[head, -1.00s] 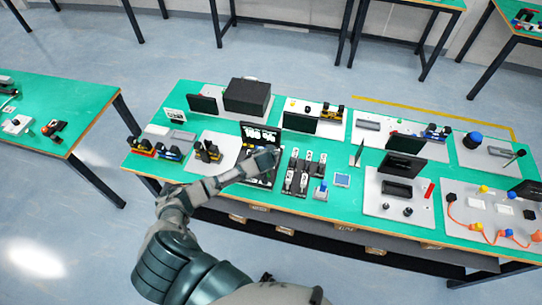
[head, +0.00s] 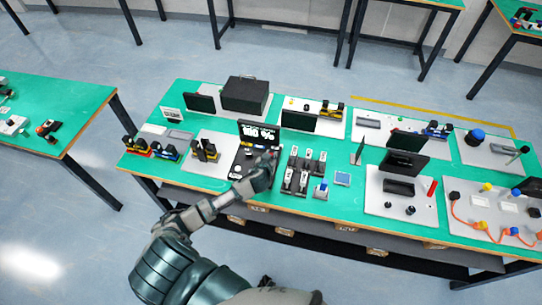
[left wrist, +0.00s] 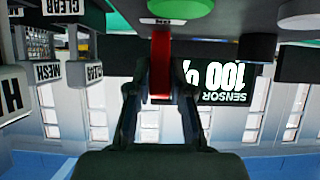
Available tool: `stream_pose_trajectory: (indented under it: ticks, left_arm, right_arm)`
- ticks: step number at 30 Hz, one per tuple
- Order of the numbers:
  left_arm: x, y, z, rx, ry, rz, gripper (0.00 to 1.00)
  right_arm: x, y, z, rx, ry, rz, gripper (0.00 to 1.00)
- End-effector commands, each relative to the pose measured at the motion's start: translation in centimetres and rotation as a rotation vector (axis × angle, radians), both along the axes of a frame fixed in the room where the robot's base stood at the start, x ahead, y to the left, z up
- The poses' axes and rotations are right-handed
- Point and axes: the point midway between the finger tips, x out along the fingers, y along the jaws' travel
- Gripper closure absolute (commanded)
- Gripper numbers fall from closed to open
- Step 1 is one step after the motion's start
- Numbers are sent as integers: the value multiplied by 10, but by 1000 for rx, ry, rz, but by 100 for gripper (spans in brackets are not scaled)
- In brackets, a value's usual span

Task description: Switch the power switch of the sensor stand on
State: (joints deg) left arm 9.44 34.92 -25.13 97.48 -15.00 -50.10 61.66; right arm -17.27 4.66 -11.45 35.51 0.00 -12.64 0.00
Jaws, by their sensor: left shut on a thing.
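The sensor stand is a black base (head: 240,167) with an upright dark display (head: 258,133) at its back, near the front middle of the green table. My left gripper (head: 270,161) is at the stand's right side, in front of the display. In the left wrist view, which looks upside down, the display (left wrist: 228,80) reads SENSOR 100, with the rest hidden. There my left gripper (left wrist: 160,95) is shut on a red part, apparently the power switch (left wrist: 161,60). I cannot tell the switch's position. A green button (left wrist: 180,8) sits close by. My right gripper is not in view.
Grey labelled blocks (head: 303,175) stand just right of my left gripper; their labels, such as MESH (left wrist: 47,72), show close in the left wrist view. A blue button box (head: 321,191) is further right. Other panels and screens crowd the green table (head: 290,204).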

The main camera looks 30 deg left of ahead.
Motion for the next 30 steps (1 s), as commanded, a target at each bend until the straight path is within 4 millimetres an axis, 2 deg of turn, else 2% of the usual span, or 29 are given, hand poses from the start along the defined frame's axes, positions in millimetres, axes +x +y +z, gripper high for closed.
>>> stream_pose_trajectory:
  ticks: [2,3,5,6,17,20,30]
  left_arm:
    - [-3,-1,-7,-1,16,1,100]
    - [-4,-1,-8,-1,16,1,72]
    - [-3,-1,-7,0,15,1,57]
    - [-3,-1,-6,-1,13,0,54]
    - [-7,-2,-1,-1,7,0,54]
    - [-19,-6,5,-1,8,-2,54]
    - [-80,-25,41,-3,9,-1,54]
  right_arm:
    - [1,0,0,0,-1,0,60]
    - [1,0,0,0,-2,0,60]
    - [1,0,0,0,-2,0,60]
    - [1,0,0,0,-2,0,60]
    - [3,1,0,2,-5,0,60]
    - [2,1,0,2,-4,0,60]
    - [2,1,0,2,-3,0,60]
